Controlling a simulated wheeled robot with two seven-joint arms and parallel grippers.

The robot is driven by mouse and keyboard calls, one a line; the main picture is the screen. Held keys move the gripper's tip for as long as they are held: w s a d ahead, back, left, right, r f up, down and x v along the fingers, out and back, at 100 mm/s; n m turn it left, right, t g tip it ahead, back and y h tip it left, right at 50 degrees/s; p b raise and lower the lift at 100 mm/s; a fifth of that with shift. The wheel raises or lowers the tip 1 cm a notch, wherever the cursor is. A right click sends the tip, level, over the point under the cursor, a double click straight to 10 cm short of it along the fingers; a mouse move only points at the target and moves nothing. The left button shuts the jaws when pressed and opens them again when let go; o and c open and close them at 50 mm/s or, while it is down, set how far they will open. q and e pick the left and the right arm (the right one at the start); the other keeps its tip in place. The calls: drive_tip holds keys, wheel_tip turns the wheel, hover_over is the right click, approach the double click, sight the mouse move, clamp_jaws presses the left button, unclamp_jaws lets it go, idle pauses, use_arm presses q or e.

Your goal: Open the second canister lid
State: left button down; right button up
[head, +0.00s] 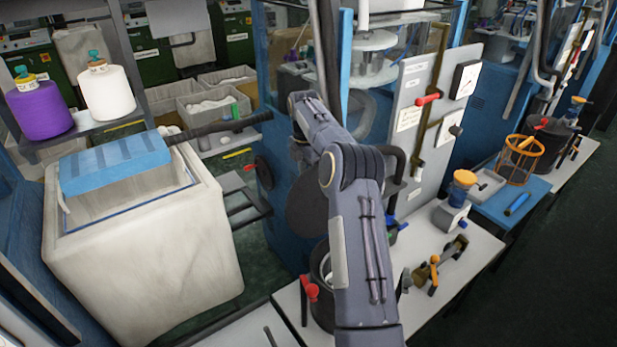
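A dark open-topped canister (319,292) stands on the white bench at bottom centre, with a red clamp handle (309,288) on its left side. One of my arms covers its right part. A dark round disc (304,208) shows above it, partly behind my arm; I cannot tell whether it is a lid. Another dark canister (553,146) with a red handle on top stands on the bench at the right. My arm rises from the bottom edge and bends back in the middle. No gripper fingers show; the end of this arm is hidden.
A large white bin (150,255) with a blue cover stands at left. Purple (40,108) and white (106,93) yarn cones sit on a shelf. An orange wire basket (519,160), a blue-topped bench and an orange-handled clamp (434,272) are at right.

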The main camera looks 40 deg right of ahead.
wheel_tip(320, 180, up, 7)
drive_tip(key=shift+r+p, duration=0.2)
drive_tip(key=shift+p, duration=0.1)
idle(0.4)
